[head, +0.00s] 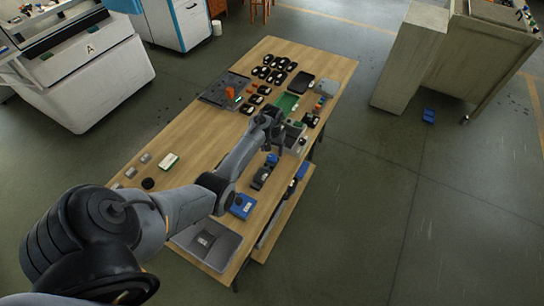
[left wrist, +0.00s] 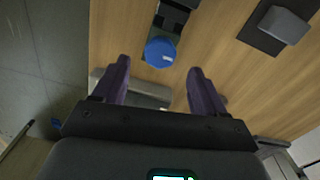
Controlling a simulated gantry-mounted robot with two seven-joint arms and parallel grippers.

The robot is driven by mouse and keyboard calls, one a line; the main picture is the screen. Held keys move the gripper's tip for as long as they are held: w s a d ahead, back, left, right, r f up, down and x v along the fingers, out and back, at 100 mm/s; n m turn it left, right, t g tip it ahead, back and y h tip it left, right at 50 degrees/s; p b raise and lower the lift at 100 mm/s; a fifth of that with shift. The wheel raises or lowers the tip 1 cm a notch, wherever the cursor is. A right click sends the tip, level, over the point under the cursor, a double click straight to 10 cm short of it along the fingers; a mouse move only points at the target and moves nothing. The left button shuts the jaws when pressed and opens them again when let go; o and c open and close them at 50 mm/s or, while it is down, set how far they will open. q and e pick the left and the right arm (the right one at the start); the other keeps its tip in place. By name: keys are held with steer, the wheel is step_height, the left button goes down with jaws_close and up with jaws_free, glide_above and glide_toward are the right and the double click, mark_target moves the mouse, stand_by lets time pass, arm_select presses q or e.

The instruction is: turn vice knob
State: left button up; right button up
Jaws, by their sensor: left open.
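A small dark vice (head: 261,178) lies on the wooden table, with its round blue knob (head: 272,159) at the end toward my left gripper. My left gripper (head: 273,132) is over the table just beyond the knob. In the left wrist view, the open fingers of the left gripper (left wrist: 160,78) are apart, with nothing held. The blue knob (left wrist: 160,52) shows between and just ahead of the fingertips, and the dark vice (left wrist: 178,14) runs out of the top of that view. I cannot tell the height gap. My right gripper is in neither view.
A grey metal block (left wrist: 145,92) lies below the fingers in the left wrist view. The wooden table (head: 205,135) also carries a blue box (head: 242,206), a grey plate (head: 207,243), a dark tray (head: 223,90) and several black parts. My arm crosses above its middle.

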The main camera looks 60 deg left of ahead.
mark_target(272, 157)
arm_select(q)
steer(key=shift+f+b, duration=0.5)
steer(key=shift+f, duration=1.85)
steer(key=c, duration=1.1)
steer(key=shift+o, duration=0.2)
